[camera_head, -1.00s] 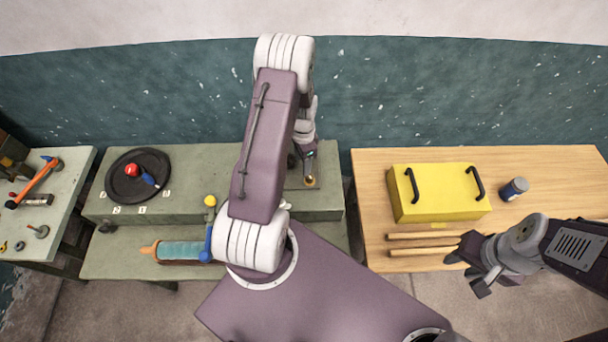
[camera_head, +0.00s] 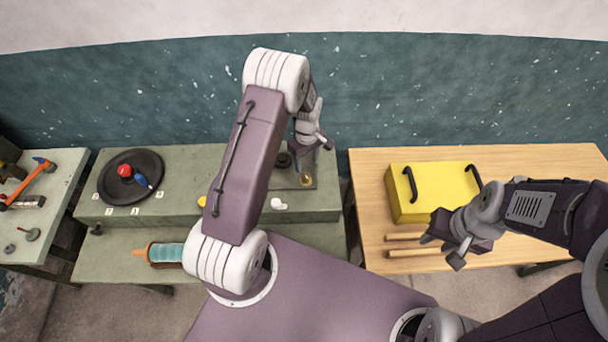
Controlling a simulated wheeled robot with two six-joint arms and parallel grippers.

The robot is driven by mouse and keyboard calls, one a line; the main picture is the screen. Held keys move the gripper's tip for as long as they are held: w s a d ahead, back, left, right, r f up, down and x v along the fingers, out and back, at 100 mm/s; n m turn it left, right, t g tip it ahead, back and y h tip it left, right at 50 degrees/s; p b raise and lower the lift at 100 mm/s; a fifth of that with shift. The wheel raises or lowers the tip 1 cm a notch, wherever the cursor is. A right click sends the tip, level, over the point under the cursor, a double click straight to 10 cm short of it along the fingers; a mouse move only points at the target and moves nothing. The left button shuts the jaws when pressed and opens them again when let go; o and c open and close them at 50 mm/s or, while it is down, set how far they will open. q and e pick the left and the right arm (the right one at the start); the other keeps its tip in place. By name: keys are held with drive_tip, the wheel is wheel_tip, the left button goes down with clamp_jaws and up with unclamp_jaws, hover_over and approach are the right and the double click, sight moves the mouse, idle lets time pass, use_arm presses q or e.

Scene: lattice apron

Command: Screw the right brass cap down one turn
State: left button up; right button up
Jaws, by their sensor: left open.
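A small round brass cap (camera_head: 305,181) sits on a grey-brown plate (camera_head: 308,166) at the right end of the green bench. My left gripper (camera_head: 325,143) is raised above and behind the plate, apart from the cap. It is open with nothing seen in it. My own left arm hides part of the bench left of the plate. A dark round part (camera_head: 283,160) shows at the plate's left edge; I cannot tell what it is. My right gripper (camera_head: 441,249) is open and empty by the front edge of the wooden table.
The wooden table (camera_head: 545,165) holds a yellow box (camera_head: 430,205) with black handles and wooden sticks (camera_head: 410,253). A dark round tray (camera_head: 108,183) with a red knob stands on the bench (camera_head: 190,170). A teal cylinder (camera_head: 166,253) lies on the lower shelf.

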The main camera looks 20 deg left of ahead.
sight(306, 176)
use_arm(q)
wheel_tip(306, 176, down, 8)
drive_tip(key=shift+a+r+p, duration=0.1)
drive_tip(key=shift+r+p, duration=0.1)
drive_tip(key=shift+p, duration=1.05)
drive_tip(key=shift+f, duration=0.35)
clamp_jaws()
drive_tip(key=shift+f+m+b, duration=0.15)
drive_tip(key=shift+m+b, duration=0.8)
drive_tip(key=shift+m, duration=0.15)
drive_tip(key=shift+m+b, duration=1.05)
drive_tip(key=shift+m, duration=0.95)
drive_tip(key=shift+r, duration=0.2)
